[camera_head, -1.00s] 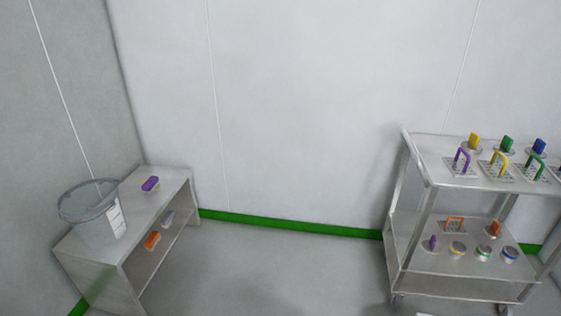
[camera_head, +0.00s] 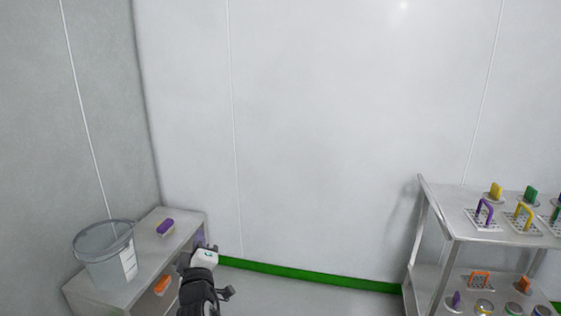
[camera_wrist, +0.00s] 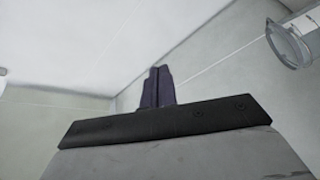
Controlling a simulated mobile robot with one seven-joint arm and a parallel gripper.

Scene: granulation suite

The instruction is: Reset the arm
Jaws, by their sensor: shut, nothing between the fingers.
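My gripper (camera_wrist: 157,88) shows in the wrist view with its two dark fingers together and nothing between them. They point toward pale wall panels. In the head view my arm rises from the bottom edge in front of the low shelf unit (camera_head: 130,290), covering part of its right side. The fingers are hard to make out there.
A clear bucket (camera_head: 105,255) and a purple-topped item (camera_head: 165,227) stand on the shelf unit; an orange item (camera_head: 161,285) is below. The bucket also shows at the wrist view's upper right (camera_wrist: 288,45). A steel cart (camera_head: 450,222) with coloured-handled pieces stands right. Floor between is clear.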

